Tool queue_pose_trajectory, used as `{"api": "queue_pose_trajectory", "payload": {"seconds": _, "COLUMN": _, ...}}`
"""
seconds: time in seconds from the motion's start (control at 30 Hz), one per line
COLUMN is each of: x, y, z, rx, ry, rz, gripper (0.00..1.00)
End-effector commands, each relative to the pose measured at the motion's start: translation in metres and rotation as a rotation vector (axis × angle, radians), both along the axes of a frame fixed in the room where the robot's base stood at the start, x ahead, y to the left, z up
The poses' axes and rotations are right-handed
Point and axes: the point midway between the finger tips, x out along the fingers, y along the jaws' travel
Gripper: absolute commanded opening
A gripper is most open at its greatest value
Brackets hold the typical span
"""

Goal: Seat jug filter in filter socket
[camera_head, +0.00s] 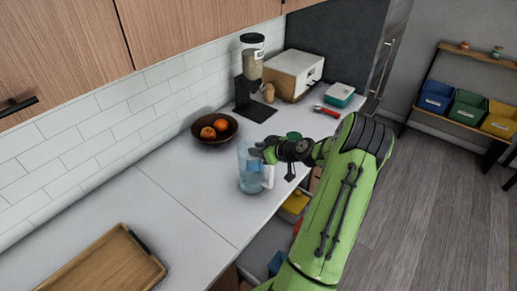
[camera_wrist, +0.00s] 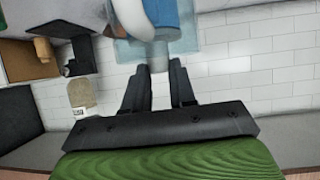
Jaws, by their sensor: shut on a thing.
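The clear, bluish jug (camera_head: 250,183) stands upright on the white counter, its white handle (camera_head: 268,177) facing right. My gripper (camera_head: 262,152) is at the jug's top. In the wrist view, my gripper (camera_wrist: 158,88) is shut on a pale grey-white stem, which appears to be the top of the jug filter (camera_wrist: 158,52). A blue part (camera_wrist: 170,14) shows beyond it, with the translucent jug wall (camera_wrist: 128,50) around. The filter socket is hidden, so I cannot tell whether the filter touches it.
A brown bowl of oranges (camera_head: 214,138) stands behind the jug. A grinder (camera_head: 251,75), a white box (camera_head: 293,73) and a teal-edged container (camera_head: 340,94) are farther back. A wooden tray (camera_head: 105,265) lies at front left. The counter between tray and jug is clear.

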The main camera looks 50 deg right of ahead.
Motion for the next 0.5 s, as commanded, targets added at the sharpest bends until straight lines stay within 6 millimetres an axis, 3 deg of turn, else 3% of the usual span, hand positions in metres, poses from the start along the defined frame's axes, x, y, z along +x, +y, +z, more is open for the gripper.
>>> {"api": "queue_pose_trajectory", "payload": {"seconds": 0.03, "x": 0.0003, "y": 0.0001, "z": -0.0004, "rx": -0.001, "ry": -0.001, "rz": 0.000, "gripper": 0.00}}
{"api": "queue_pose_trajectory", "payload": {"seconds": 0.07, "x": 0.0001, "y": 0.0001, "z": -0.0006, "rx": 0.000, "ry": 0.000, "rz": 0.000, "gripper": 0.28}}
{"api": "queue_pose_trajectory", "payload": {"seconds": 0.2, "x": 0.0001, "y": 0.0001, "z": -0.0003, "rx": 0.000, "ry": 0.000, "rz": 0.000, "gripper": 0.50}}
{"api": "queue_pose_trajectory", "payload": {"seconds": 0.5, "x": -0.0008, "y": -0.0002, "z": 0.0011, "rx": 0.000, "ry": 0.000, "rz": -0.001, "gripper": 0.51}}
